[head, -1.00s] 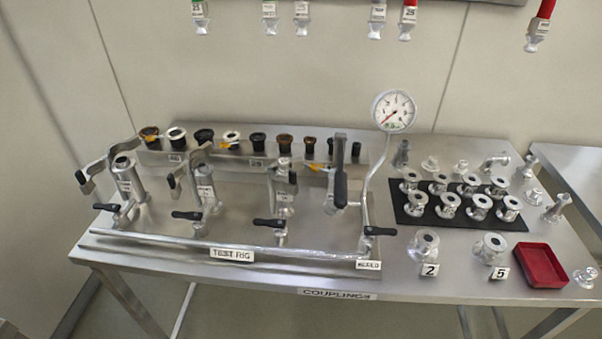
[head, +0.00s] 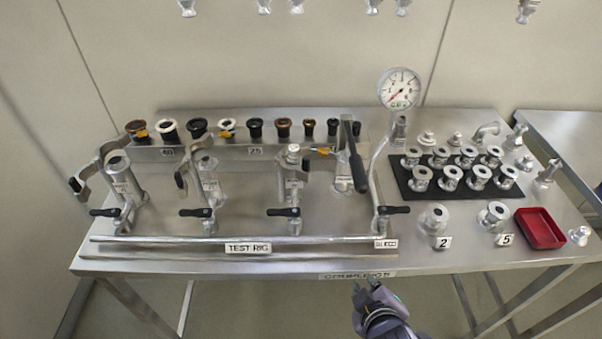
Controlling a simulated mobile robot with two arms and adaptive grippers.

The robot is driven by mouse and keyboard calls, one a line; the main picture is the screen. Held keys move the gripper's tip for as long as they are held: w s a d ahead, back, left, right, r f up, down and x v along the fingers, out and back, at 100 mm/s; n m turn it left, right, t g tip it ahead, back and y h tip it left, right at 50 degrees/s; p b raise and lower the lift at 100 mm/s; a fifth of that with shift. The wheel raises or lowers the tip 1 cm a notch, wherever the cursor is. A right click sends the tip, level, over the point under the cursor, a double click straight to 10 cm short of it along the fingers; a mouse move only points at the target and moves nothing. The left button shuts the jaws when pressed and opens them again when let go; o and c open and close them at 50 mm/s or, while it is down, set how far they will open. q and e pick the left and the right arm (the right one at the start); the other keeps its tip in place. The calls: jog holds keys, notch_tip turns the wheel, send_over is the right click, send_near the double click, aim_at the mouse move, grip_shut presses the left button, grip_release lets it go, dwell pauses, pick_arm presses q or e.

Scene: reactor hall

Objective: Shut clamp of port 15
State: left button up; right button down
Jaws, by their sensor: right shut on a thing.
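The test rig (head: 180,240) has several upright ports in a row on the steel table; their number tags are too small to read, so I cannot tell which is port 15. The left port (head: 118,170) and second port (head: 207,178) have metal clamps standing out to their left. The third port (head: 292,172) has a fitting on top. A clamp with a long black handle (head: 355,160) hangs at the right port. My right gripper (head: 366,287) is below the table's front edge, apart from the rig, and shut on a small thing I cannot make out. My left gripper is out of view.
A pressure gauge (head: 399,88) stands on a bent pipe right of the ports. Black-handled valves (head: 283,212) line the rig's front. A rack (head: 230,152) of plugs stands behind. Couplings on a black mat (head: 405,190) and a red tray (head: 538,228) are at right.

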jog(key=w+a+r+n+t+y, duration=0.2)
jog(key=a+r+n+t+y, duration=0.45)
jog(key=a+r+n, duration=0.8)
jog(key=m+t+h+p, duration=0.2)
jog(key=m+p, duration=0.1)
send_near(293, 166)
jog(key=w+a+r, duration=0.1)
jog(key=a+r, duration=0.2)
jog(key=shift+w+d+f+g+p, duration=0.1)
jog(key=shift+w+d+p, duration=0.25)
jog(key=shift+w, duration=0.2)
jog(key=shift+w+d+r+g+p, duration=0.1)
jog(key=shift+w+d+p, duration=0.15)
jog(key=shift+w, duration=0.3)
jog(key=shift+w+d+f+g+p, duration=0.1)
jog(key=shift+w+d+p, duration=0.15)
jog(key=shift+w+d, duration=0.25)
jog(key=shift+w+a, duration=0.1)
jog(key=shift+a, duration=0.05)
